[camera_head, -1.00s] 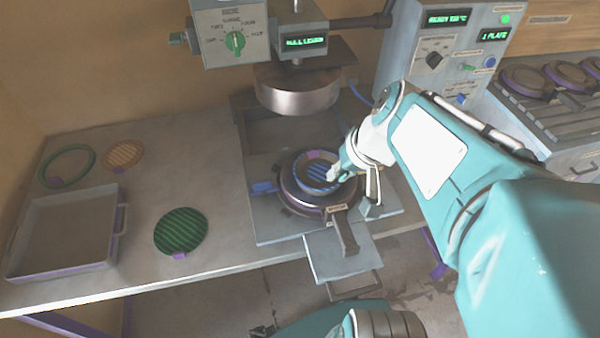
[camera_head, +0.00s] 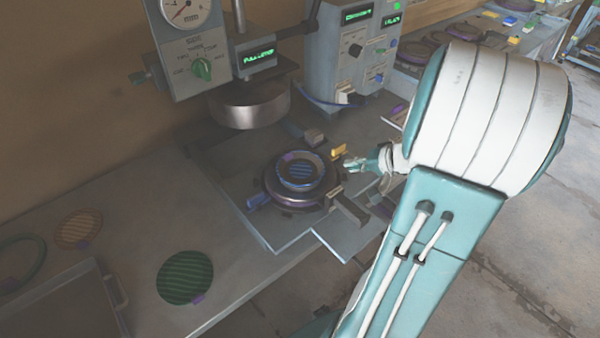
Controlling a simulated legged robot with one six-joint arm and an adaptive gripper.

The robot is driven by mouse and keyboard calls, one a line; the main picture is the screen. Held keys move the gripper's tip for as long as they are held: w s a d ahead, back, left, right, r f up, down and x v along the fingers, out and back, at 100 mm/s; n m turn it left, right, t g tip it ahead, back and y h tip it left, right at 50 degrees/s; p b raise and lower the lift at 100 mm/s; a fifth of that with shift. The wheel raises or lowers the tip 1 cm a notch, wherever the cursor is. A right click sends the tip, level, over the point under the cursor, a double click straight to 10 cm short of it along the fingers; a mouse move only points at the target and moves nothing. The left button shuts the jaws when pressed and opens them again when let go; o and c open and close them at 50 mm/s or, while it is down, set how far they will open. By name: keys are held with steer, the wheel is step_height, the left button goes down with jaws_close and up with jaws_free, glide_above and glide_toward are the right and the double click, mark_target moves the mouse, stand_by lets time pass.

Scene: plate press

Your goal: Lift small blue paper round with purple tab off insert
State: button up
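The small blue striped paper round (camera_head: 301,172) lies inside a blue-rimmed ring in the dark round insert (camera_head: 270,188) on the press's lower plate. A small purple patch, apparently its tab, shows at its upper left edge. My gripper (camera_head: 352,165) is to the right of the insert, apart from the round, with its pale fingertips pointing left. The fingers are small and partly overlapped in this view, so their opening is unclear. I see no paper between them.
The press head (camera_head: 250,104) hangs above and behind the insert. A handle (camera_head: 350,209) sticks out at the insert's front right. A green round (camera_head: 185,278), an orange round (camera_head: 79,229) and a grey tray (camera_head: 65,305) are on the table at left.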

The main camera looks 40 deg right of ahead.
mark_target(324, 170)
steer(key=x, duration=0.2)
steer(key=shift+w+a+f, duration=0.15)
steer(key=shift+w+f, duration=0.1)
steer(key=x, duration=0.2)
steer(key=a+x, duration=0.1)
steer(key=x, duration=0.2)
steer(key=shift+a+r, duration=0.1)
steer(key=shift+a, duration=0.05)
steer(key=shift+w+f, duration=0.2)
steer(key=shift+w, duration=0.05)
steer(key=shift+d+f, duration=0.1)
steer(key=shift+d, duration=0.15)
jaws_close()
steer(key=shift+a, duration=0.15)
